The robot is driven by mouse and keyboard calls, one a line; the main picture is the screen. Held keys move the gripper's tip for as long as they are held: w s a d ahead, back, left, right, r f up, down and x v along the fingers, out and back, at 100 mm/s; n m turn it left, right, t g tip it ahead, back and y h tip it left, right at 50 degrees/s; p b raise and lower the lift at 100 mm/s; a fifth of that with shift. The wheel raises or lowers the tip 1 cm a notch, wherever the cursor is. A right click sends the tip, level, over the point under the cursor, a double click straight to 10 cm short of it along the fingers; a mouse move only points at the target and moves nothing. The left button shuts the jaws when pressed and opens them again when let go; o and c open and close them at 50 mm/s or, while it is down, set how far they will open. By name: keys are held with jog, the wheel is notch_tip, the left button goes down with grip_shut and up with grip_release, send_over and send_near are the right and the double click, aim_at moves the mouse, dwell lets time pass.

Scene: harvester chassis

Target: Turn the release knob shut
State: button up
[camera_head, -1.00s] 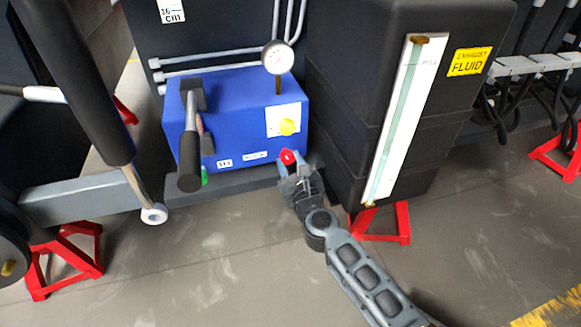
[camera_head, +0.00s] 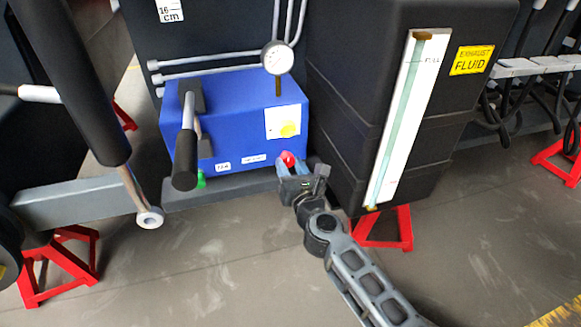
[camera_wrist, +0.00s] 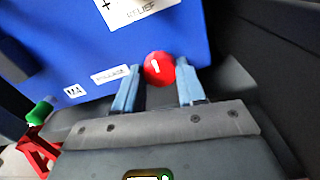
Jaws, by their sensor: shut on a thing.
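The red release knob (camera_head: 287,158) sits at the lower right front of the blue pump box (camera_head: 235,120). It also shows in the wrist view (camera_wrist: 159,68), round, with a short white mark on its face. My gripper (camera_head: 289,166) reaches it from the front right. In the wrist view my two blue fingers (camera_wrist: 158,88) stand on either side of the knob, shut on it. The knob's rear and stem are hidden.
A black pump lever (camera_head: 187,145) stands in front of the box's left side, with a green knob (camera_head: 201,181) below. A pressure gauge (camera_head: 277,58) rises above the box. The black exhaust fluid tank (camera_head: 350,100) is close on the right. Red stands (camera_head: 388,230) rest on the floor.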

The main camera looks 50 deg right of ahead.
jog(key=shift+f, duration=0.15)
jog(key=o, duration=1.1)
jog(key=shift+c, duration=0.2)
jog(key=v, duration=0.8)
